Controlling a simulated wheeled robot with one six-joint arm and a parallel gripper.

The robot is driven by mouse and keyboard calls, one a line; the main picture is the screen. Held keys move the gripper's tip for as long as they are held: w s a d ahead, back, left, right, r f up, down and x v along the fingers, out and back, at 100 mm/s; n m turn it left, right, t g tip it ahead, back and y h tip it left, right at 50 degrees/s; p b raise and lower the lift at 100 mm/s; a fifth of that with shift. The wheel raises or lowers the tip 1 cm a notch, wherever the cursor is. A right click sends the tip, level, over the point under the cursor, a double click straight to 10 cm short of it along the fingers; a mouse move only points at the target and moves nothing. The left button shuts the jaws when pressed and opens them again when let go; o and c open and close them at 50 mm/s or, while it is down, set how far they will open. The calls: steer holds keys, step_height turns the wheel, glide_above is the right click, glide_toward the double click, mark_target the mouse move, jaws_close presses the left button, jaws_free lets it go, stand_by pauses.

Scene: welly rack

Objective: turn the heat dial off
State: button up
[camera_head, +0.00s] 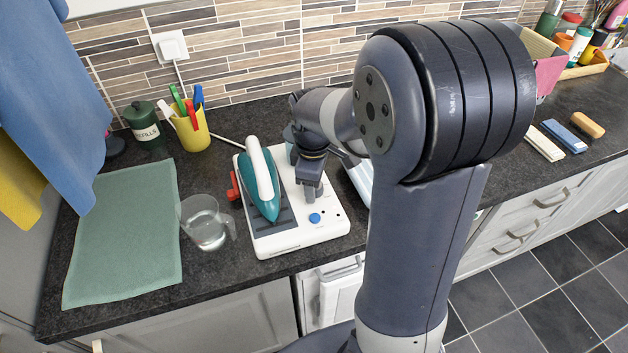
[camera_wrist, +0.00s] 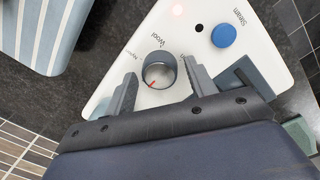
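The heat dial (camera_wrist: 158,72) is a round grey knob on the white ironing station (camera_head: 285,240). Its red pointer mark faces the lower left in the wrist view. The printed word "Wool" is readable beside it; another label is too small to read. My gripper (camera_wrist: 159,68) is open, with one finger on each side of the dial and a visible gap on at least the left. In the head view my gripper (camera_head: 313,196) points down over the station and hides the dial.
A teal iron (camera_head: 263,184) rests on the station, left of my gripper. A blue steam button (camera_wrist: 223,35) sits near the dial. A clear jug (camera_head: 205,225) of water stands to the left, beside a green mat (camera_head: 125,235). A yellow pen cup (camera_head: 190,130) stands behind.

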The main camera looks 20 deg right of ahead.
steer(key=shift+o, duration=0.5)
steer(key=shift+r, duration=0.1)
step_height(320, 180, up, 11)
steer(key=shift+s+a+f, duration=0.2)
steer(key=shift+s, duration=0.1)
steer(key=f, duration=1.1)
steer(key=shift+w+d, duration=0.2)
steer(key=shift+w, duration=0.05)
